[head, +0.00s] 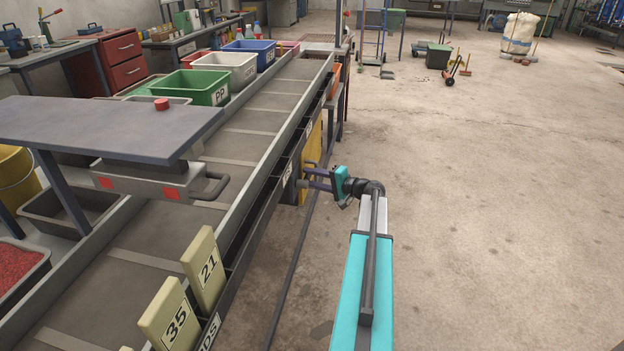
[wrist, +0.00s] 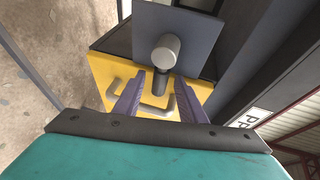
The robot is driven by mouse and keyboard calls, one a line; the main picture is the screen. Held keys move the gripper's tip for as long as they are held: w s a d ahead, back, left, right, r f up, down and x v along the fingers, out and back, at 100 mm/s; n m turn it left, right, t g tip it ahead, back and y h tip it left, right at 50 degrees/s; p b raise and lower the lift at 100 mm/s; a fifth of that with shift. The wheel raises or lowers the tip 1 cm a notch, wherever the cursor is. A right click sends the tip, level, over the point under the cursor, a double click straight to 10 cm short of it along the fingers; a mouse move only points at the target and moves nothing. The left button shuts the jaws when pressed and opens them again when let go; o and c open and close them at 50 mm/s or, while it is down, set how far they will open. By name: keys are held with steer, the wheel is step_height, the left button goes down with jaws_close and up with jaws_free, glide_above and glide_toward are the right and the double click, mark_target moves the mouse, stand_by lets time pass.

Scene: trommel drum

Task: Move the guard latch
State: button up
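In the wrist view a grey round knob on a short bar, which looks like the guard latch (wrist: 165,51), stands in front of a dark grey square plate (wrist: 200,35). In the head view my gripper (head: 306,177) reaches left to the yellow panel (head: 312,150) on the conveyor's side. The latch is too small there to make out clearly.
The conveyor (head: 255,125) runs along my left, with yellow numbered blocks (head: 205,270) on its near edge. Green, white and blue bins (head: 205,88) stand beyond the belt. The concrete floor (head: 480,200) to the right is open.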

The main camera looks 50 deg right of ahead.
jaws_close()
